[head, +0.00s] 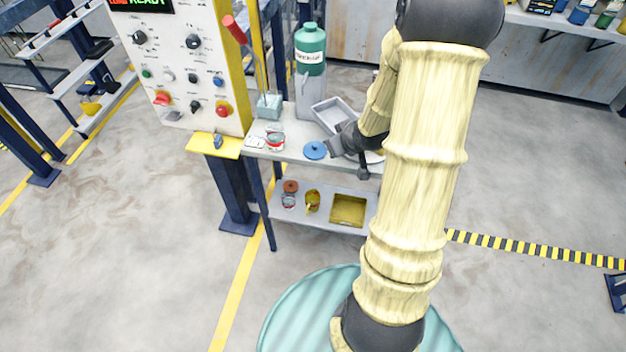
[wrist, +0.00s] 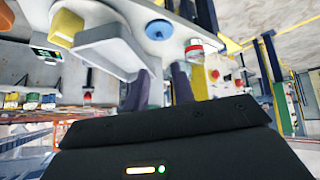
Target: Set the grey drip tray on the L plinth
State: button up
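The grey drip tray (head: 334,113) is a shallow rectangular tray at the back of the small worktable, just behind my gripper (head: 338,146). In the wrist view the tray (wrist: 108,48) is at the upper left, with its near end close to the left finger. Whether it touches that finger I cannot tell. My gripper (wrist: 159,76) has its two dark fingers apart with a visible gap between them. I cannot pick out a plinth marked L; my arm hides the right part of the worktable.
A blue round lid (head: 315,150) lies beside my fingertips. A red-and-white can (head: 275,141), a grey pot (head: 269,106) and a green bottle (head: 310,50) stand on the worktable (head: 296,151). The lower shelf holds cans and a yellow tray (head: 348,210). A control panel (head: 180,65) rises at left.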

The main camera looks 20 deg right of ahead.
jog(key=s+a+r+m+g, duration=0.1)
jog(key=s+a+r+g, duration=0.1)
jog(key=s+a, duration=0.4)
jog(key=s+a+r+m+g, duration=0.1)
jog(key=s+a+r+g, duration=0.2)
jog(key=s+a, duration=0.4)
jog(key=shift+s+a+r, duration=0.2)
jog(key=shift+s+r, duration=0.5)
jog(key=shift+r, duration=0.05)
jog(key=shift+o, duration=1.2)
jog(key=shift+d, duration=0.1)
